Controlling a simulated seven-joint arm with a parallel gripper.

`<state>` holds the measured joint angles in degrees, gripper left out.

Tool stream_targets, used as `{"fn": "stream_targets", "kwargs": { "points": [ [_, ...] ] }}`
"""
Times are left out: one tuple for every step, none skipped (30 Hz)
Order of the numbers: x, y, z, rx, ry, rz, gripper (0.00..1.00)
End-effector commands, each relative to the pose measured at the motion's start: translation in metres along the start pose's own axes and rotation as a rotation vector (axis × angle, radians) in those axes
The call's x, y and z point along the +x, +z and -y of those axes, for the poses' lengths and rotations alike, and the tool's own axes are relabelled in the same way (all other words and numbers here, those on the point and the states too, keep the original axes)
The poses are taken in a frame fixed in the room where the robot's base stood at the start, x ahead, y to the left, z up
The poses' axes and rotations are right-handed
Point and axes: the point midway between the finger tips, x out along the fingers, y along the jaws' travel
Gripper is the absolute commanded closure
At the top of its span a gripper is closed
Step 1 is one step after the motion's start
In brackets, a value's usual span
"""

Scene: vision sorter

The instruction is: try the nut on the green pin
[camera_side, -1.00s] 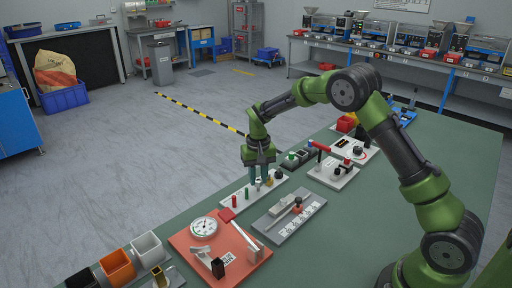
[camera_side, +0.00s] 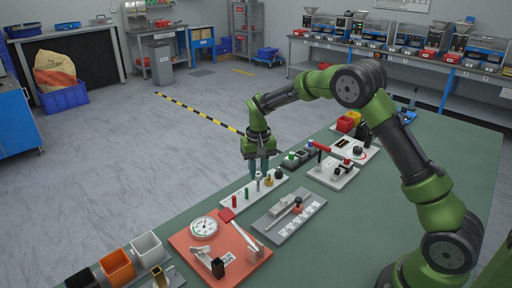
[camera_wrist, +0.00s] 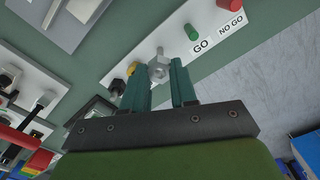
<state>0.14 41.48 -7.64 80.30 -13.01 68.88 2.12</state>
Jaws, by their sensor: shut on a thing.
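My gripper (camera_side: 259,170) is just above the white gauge board (camera_side: 228,203). In the wrist view its teal fingertips (camera_wrist: 157,70) are on either side of a small grey metal nut (camera_wrist: 158,72), shut on it. A silver post shows just beyond the nut; I cannot tell whether they touch. The green pin (camera_wrist: 192,32) stands on the board next to the "GO" label, apart from the nut. In the side view the green pin (camera_side: 247,192) is just left of and below my fingertips. The red pin (camera_side: 234,201) stands beside it, by the "NO GO" label.
A brass piece (camera_side: 269,181) and a black knob (camera_side: 278,174) stand at the board's right end. A grey fixture plate (camera_side: 290,214) lies in front, and a red plate with a dial gauge (camera_side: 204,228) at lower left. A lever fixture (camera_side: 334,172) stands to the right.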

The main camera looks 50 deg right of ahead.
Motion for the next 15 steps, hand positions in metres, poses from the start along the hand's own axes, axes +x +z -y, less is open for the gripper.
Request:
{"fn": "stream_targets", "kwargs": {
  "points": [
    [0.0,0.0,0.0,0.0,0.0,-0.001,0.97],
    [0.0,0.0,0.0,0.0,0.0,-0.001,0.97],
    [-0.001,0.0,0.001,-0.001,-0.001,-0.001,0.97],
    [-0.003,0.001,0.003,-0.002,-0.001,-0.002,0.97],
    [-0.006,0.002,0.006,-0.003,-0.002,-0.003,0.97],
    [-0.012,0.004,0.011,-0.005,-0.003,-0.005,0.97],
    [-0.018,0.006,0.016,-0.006,-0.003,-0.005,0.97],
    [-0.023,0.009,0.02,-0.007,-0.003,-0.006,0.97],
    [-0.03,0.013,0.026,-0.006,-0.002,-0.005,0.97],
    [-0.035,0.015,0.03,-0.005,-0.002,-0.005,0.97],
    [-0.04,0.018,0.034,-0.005,-0.002,-0.004,0.97],
    [-0.044,0.02,0.038,-0.004,-0.002,-0.004,0.97],
    [-0.047,0.022,0.04,-0.003,-0.001,-0.003,0.97],
    [-0.049,0.023,0.041,-0.003,0.0,-0.003,0.97],
    [-0.05,0.024,0.043,-0.002,0.0,-0.002,0.97]
  ]
}}
